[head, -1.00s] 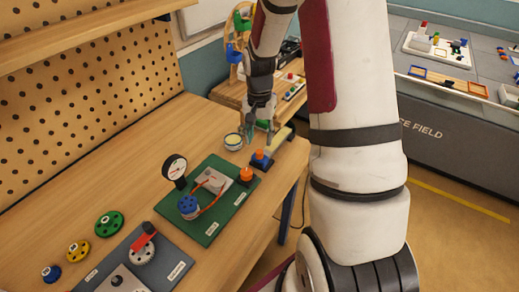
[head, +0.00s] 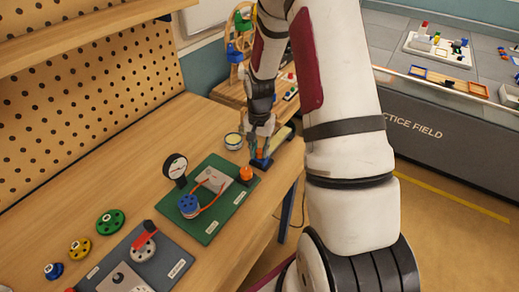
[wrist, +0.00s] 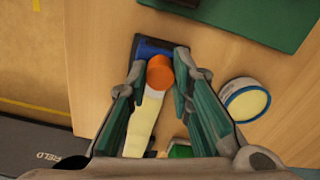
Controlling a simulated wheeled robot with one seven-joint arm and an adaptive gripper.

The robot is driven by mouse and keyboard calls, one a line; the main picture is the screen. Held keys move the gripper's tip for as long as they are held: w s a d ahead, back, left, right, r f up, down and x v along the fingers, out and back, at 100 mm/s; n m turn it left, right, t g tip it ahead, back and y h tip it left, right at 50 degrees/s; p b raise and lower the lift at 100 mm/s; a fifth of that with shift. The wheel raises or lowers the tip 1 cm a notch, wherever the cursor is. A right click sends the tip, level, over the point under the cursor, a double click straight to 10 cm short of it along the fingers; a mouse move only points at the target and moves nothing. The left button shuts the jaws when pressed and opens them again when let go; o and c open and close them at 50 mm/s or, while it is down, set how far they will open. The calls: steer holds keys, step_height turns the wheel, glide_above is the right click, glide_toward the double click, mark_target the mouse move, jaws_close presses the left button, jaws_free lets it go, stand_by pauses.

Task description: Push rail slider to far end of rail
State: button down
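The rail (head: 284,133) is a pale yellow bar near the right edge of the wooden bench. A blue block (head: 262,162) lies at its near end, with an upright orange knob there that I take to be the slider's. In the wrist view the orange knob (wrist: 160,73) stands beside the blue block (wrist: 155,48), and the rail (wrist: 142,130) runs back between my fingers. My gripper (wrist: 160,62) is open, with one finger on each side of the knob. I cannot tell whether either finger touches it. In the head view my gripper (head: 262,146) partly hides the knob and rail.
A round cream-topped tin (wrist: 246,100) stands beside the rail. The bench edge drops off beside the rail.

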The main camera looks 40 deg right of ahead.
steer(key=w+d+b, duration=0.2)
steer(key=d, duration=0.3)
steer(key=w+d+b, duration=0.2)
steer(key=d, duration=0.3)
steer(key=w+d+b, duration=0.2)
steer(key=d, duration=0.4)
steer(key=shift+w+d+b, duration=0.1)
steer(key=shift+d+b, duration=0.3)
steer(key=shift+d, duration=0.05)
steer(key=c, duration=1.4)
jaws_free()
steer(key=shift+r, duration=0.1)
step_height(320, 180, up, 12)
steer(key=shift+f, duration=0.1)
